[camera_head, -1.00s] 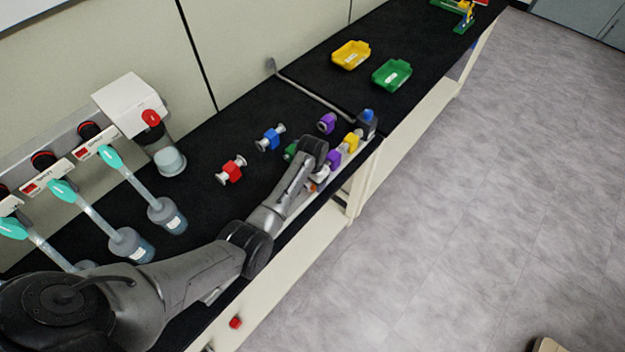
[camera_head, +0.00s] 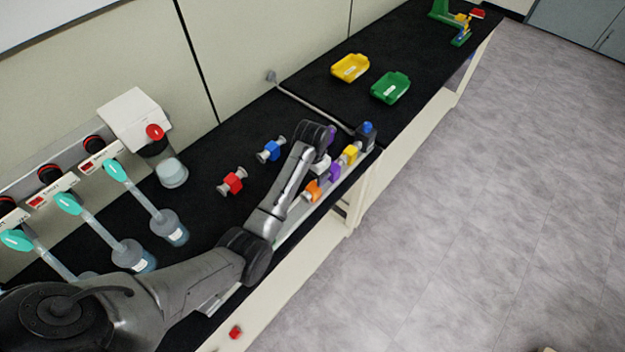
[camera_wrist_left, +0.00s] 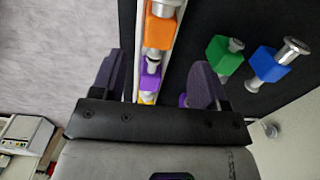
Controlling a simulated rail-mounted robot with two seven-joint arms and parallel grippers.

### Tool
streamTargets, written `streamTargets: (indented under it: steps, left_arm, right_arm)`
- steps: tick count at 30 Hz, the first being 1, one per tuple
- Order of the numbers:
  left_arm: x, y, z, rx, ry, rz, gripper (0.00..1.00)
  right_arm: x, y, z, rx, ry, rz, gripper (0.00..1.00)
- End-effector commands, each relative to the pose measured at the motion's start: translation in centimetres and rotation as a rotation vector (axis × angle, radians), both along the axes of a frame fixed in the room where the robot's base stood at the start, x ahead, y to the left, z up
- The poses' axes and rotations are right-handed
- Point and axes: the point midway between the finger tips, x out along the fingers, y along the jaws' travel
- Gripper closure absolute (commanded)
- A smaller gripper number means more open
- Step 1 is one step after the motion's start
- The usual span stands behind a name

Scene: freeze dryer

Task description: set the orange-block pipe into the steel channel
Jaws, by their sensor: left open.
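The orange-block pipe (camera_head: 313,190) lies in line with the purple and yellow pipes along the steel channel (camera_head: 285,240) at the bench's front edge. In the left wrist view the orange block (camera_wrist_left: 160,32) sits between the channel's pale side walls, with its metal ends along the channel. My left gripper (camera_wrist_left: 157,80) is open, its two dark fingers spread on either side of the channel line, with nothing held. In the head view its fingertips are mostly hidden behind the wrist, close to the orange and purple pipes. My right gripper is not in view.
Purple (camera_head: 334,170) and yellow (camera_head: 350,154) pipes line the channel towards a dark blue-topped block (camera_head: 365,136). Loose red (camera_head: 232,182), blue (camera_head: 270,150) and green (camera_wrist_left: 223,57) pipes lie on the black bench. Yellow (camera_head: 350,67) and green (camera_head: 390,87) trays stand farther back.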

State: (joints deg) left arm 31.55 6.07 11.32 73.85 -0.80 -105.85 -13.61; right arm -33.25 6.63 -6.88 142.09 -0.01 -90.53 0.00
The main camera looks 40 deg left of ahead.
Motion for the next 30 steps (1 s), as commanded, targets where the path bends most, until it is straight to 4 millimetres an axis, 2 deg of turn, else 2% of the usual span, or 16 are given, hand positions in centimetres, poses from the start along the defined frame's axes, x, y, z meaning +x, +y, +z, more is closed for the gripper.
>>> streamTargets:
  steps: [7, 26, 29, 30]
  left_arm:
    - [0.0, 0.0, 1.4, 0.0, 0.001, 0.0, 0.32]
    - [0.0, 0.0, 1.5, 0.0, 0.001, 0.01, 0.32]
    - [0.6, 0.2, 1.5, 0.008, -0.037, 0.063, 0.32]
    - [1.3, 0.3, 2.1, 0.015, -0.085, 0.092, 0.32]
  right_arm:
    - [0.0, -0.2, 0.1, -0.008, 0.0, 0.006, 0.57]
    - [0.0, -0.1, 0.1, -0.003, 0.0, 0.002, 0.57]
    - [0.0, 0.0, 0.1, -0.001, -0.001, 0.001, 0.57]
    - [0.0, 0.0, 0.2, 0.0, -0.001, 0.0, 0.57]
